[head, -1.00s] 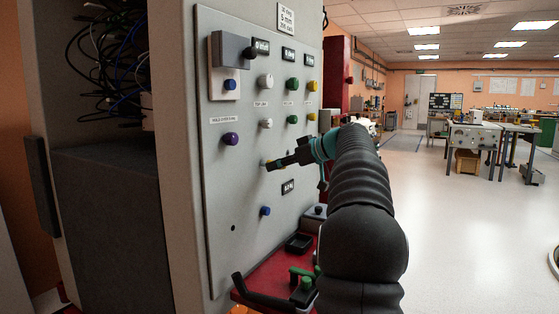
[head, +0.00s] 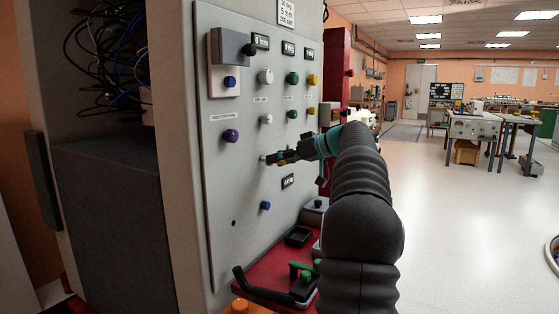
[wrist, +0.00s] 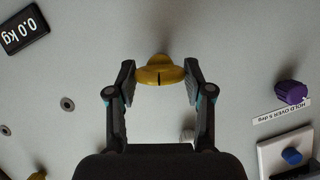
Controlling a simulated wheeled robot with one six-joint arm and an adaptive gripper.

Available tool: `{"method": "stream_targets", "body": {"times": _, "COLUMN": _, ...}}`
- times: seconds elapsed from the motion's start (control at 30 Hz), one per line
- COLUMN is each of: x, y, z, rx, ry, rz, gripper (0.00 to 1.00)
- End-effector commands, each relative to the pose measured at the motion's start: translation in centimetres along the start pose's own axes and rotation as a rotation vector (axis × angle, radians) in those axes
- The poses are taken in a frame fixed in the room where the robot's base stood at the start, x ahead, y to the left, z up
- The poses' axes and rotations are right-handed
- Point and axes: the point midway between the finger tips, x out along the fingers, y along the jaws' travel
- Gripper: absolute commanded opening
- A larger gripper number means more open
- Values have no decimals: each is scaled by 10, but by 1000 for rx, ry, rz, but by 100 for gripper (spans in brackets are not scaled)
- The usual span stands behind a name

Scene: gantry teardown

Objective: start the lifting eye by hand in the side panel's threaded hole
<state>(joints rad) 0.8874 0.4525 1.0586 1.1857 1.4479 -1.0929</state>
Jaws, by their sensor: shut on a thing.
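My gripper (wrist: 160,78) is shut on a yellow rounded piece with a dark line across its middle, which I take to be the lifting eye (wrist: 160,70). Both fingers press on its sides. In the head view my gripper (head: 270,159) points at the grey side panel (head: 225,262), its tips close to the face. A small grey round spot shows on the panel at the tips. The hole behind the eye is hidden, and I cannot tell whether any thread is engaged. A grey ringed hole (wrist: 68,103) lies left of the fingers in the wrist view.
A small display (wrist: 21,31) reads 0.0 kg. A red ledge (head: 262,275) with a black tray (head: 298,237) lies below. Open floor is at right.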

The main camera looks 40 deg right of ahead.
Motion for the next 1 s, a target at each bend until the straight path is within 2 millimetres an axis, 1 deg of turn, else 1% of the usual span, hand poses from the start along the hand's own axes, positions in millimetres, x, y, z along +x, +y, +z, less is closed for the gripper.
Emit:
{"method": "stream_targets", "body": {"times": 0.23, "x": 1, "y": 2, "z": 0, "rx": 199, "ry": -1, "rz": -87, "gripper": 0}}
{"method": "stream_targets", "body": {"times": 0.33, "x": 0, "y": 1, "z": -1, "rx": 234, "ry": 0, "rz": -102, "gripper": 0}}
{"method": "stream_targets", "body": {"times": 0.63, "x": 0, "y": 1, "z": 0, "rx": 251, "ry": 0, "rz": -108, "gripper": 0}}
{"method": "stream_targets", "body": {"times": 0.77, "x": 1, "y": 3, "z": 0, "rx": 356, "ry": -1, "rz": -153, "gripper": 0}}
{"method": "stream_targets", "body": {"times": 0.9, "x": 1, "y": 3, "z": 0, "rx": 396, "ry": -1, "rz": -168, "gripper": 0}}
{"method": "stream_targets", "body": {"times": 1.0, "x": 0, "y": 5, "z": 1, "rx": 487, "ry": -1, "rz": -206, "gripper": 0}}
